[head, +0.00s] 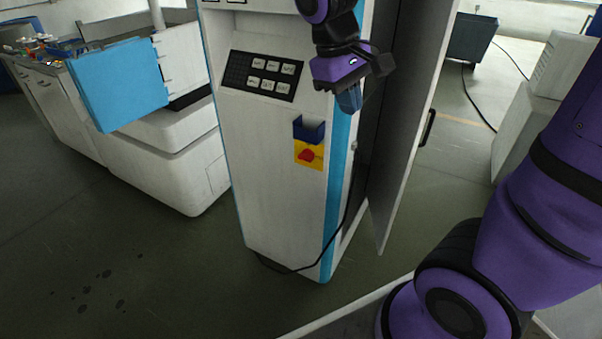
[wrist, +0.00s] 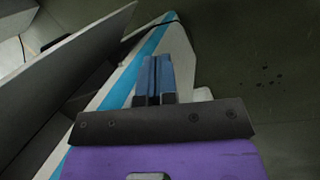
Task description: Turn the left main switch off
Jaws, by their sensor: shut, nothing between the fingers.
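A red rotary switch (head: 306,155) sits on a yellow plate (head: 317,152) low on the front of a white cabinet (head: 270,180). I cannot read its position clearly. My gripper (head: 349,100) hangs in front of the cabinet's right front edge, above and to the right of the switch. Its blue fingers are shut and empty, pointing down. In the wrist view the closed fingers (wrist: 154,80) are over the cabinet's blue edge stripe (wrist: 150,48). The switch does not show in the wrist view. I see only one such switch.
A dark blue holder (head: 309,131) is just above the yellow plate, under a black button panel (head: 263,76). A grey cabinet door (head: 410,120) stands open at the right. A black cable (head: 325,255) runs near the cabinet's foot. Floor at the left front is clear.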

